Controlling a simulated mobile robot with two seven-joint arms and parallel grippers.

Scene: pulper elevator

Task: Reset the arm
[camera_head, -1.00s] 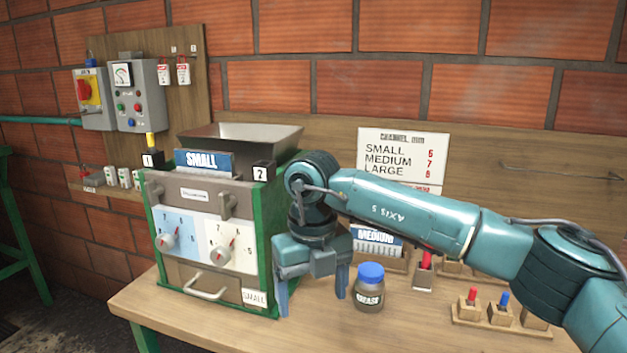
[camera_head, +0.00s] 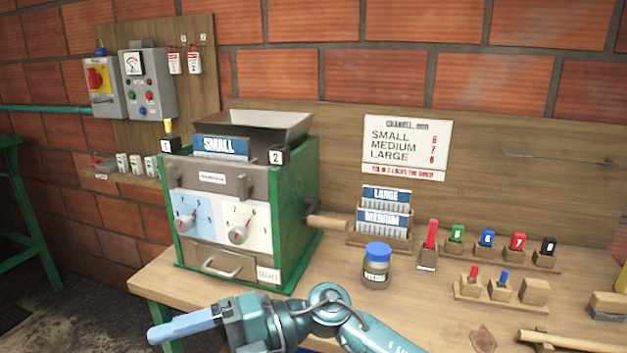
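My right arm (camera_head: 330,308) reaches in from the bottom edge, right of centre, in front of the bench. My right gripper (camera_head: 160,334) points left, low in the picture, in front of the green-framed pulper (camera_head: 297,205) and apart from it. Only one blue finger outline shows, so I cannot tell whether it is open or shut. No held object shows. My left gripper is not in view. The pulper carries a SMALL plate (camera_head: 219,147) on top and two dials, with a drawer handle below.
A blue-lidded grease jar (camera_head: 376,270) stands right of the pulper. Behind it are LARGE and MEDIUM plates (camera_head: 384,220) in a rack. A red-handled tool (camera_head: 430,237) and several numbered coloured pieces (camera_head: 487,238) stand further right. Electrical boxes (camera_head: 148,85) hang at the left.

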